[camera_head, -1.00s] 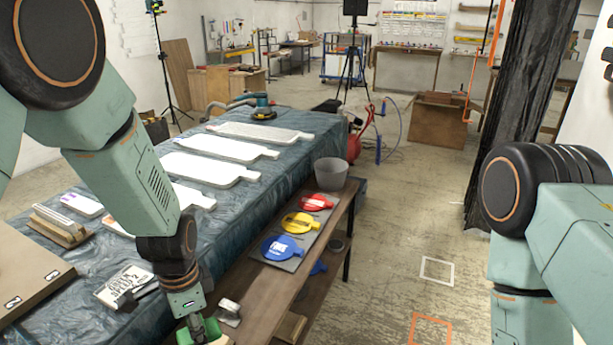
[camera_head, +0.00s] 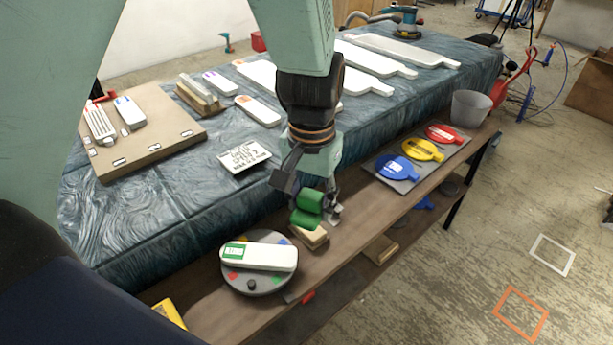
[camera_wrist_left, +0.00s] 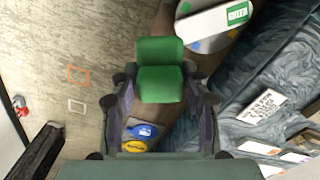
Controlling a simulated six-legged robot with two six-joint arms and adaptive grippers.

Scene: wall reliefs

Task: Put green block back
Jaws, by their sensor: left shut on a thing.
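My left gripper (camera_head: 311,200) is shut on a green block (camera_head: 306,216) and holds it out over the wooden bench, near the round grey disc. In the left wrist view the green block (camera_wrist_left: 161,72) shows as two rounded green parts between the fingers. The round grey disc (camera_head: 237,280) has coloured spots on its face and stands on the bench. A white block with a green label (camera_head: 272,257) lies across it; the label (camera_wrist_left: 237,13) also shows in the left wrist view. My right gripper is out of view.
A wooden block (camera_head: 313,238) lies on the bench just below the held block. Blue (camera_head: 397,167), yellow (camera_head: 424,150) and red (camera_head: 444,134) paddles lie on a grey mat farther along, before a grey bucket (camera_head: 470,108). The covered table (camera_head: 175,226) runs alongside.

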